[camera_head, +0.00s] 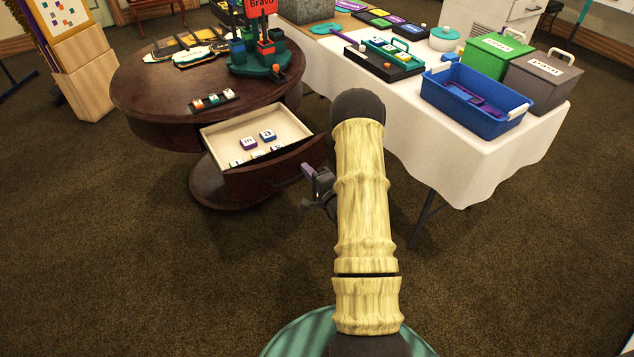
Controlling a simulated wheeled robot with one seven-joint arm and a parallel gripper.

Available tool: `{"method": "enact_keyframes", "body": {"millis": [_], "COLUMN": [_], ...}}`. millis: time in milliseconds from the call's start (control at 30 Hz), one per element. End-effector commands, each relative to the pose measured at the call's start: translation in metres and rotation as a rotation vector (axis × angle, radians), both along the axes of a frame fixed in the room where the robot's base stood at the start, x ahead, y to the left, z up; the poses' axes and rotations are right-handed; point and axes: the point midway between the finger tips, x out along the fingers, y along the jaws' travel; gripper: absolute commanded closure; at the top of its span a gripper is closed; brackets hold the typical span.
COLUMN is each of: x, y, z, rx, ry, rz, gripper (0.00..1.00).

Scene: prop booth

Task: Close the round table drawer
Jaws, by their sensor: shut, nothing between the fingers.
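A dark wooden round table (150,110) stands at the upper left. Its drawer (268,178) is pulled out toward the lower right and shows a pale interior. Several small lettered tiles lie inside the drawer. My gripper (308,176) is at the drawer's curved front, close to its right part and handle. The fingers look shut and hold nothing. I cannot tell whether they touch the drawer front. My arm covers the area just right of the gripper.
A table with a white cloth (490,160) stands at the right, bearing a blue bin (470,110), a green box (497,55) and a grey box (540,80). A dark green stand (255,60) and a tile rack (213,100) sit on the round table. Carpet in front is clear.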

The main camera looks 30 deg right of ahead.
Motion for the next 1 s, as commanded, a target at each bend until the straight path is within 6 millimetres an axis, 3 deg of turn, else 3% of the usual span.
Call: {"method": "enact_keyframes", "body": {"millis": [100,300,767,1000], "x": [0.022,0.043,0.047,0.062], "y": [0.002,0.002,0.002,0.002], "z": [0.0,0.0,0.0,0.0], "rx": [-0.003,-0.001,0.0,0.0], "ry": [-0.003,-0.002,-0.001,-0.003], "rz": [0.003,0.001,0.0,0.001], "gripper": [1.0,1.0,1.0,1.0]}}
